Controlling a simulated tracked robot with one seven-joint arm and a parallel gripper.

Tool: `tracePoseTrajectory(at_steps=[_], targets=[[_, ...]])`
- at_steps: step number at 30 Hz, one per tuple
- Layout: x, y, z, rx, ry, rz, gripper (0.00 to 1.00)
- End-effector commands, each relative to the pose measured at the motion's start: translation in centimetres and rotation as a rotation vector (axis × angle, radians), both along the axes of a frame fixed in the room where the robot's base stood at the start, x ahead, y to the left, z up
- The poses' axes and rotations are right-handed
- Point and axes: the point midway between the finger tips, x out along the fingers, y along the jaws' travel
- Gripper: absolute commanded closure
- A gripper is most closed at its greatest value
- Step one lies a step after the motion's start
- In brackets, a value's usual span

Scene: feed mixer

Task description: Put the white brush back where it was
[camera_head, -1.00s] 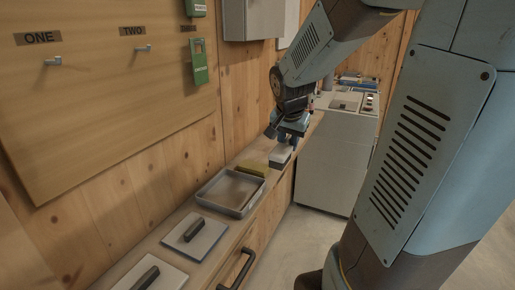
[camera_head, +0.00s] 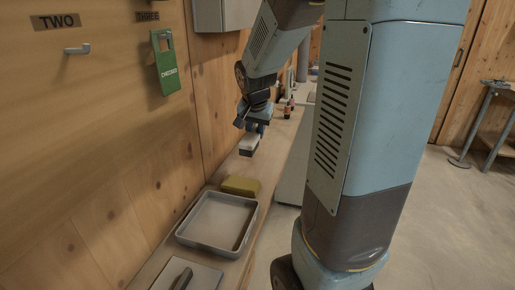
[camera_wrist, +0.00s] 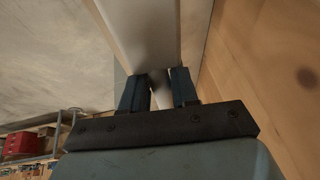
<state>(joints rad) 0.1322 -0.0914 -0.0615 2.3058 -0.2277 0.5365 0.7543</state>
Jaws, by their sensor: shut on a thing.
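The white brush (camera_head: 248,144) is in my gripper (camera_head: 254,124) in the head view, with a pale body and a darker underside. My gripper is shut on it. It hangs over the far part of the narrow wooden ledge, beyond the yellow block. I cannot tell whether its underside touches the ledge. In the wrist view, my gripper's two dark blue fingers (camera_wrist: 158,88) stand either side of a pale piece, and much of the brush is hard to make out.
On the ledge are a yellow block (camera_head: 241,186), a grey tray (camera_head: 181,236) and a plate with a dark handle (camera_head: 183,279). A wooden board has an empty hook (camera_head: 77,49) under "TWO" and a green "CHECKED" tag (camera_head: 166,64). Bottles (camera_head: 288,107) stand farther back. Open floor lies right.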

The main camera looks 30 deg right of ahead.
Motion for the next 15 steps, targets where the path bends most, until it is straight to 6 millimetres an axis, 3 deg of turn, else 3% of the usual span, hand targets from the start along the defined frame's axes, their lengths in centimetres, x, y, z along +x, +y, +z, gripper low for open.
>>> tracePoseTrajectory(at_steps=[7, 15], targets=[[3.2, -2.8, -1.9, 0.0, 0.001, -0.009, 1.0], [5.5, -4.7, -5.5, 0.0, 0.001, -0.009, 1.0]])
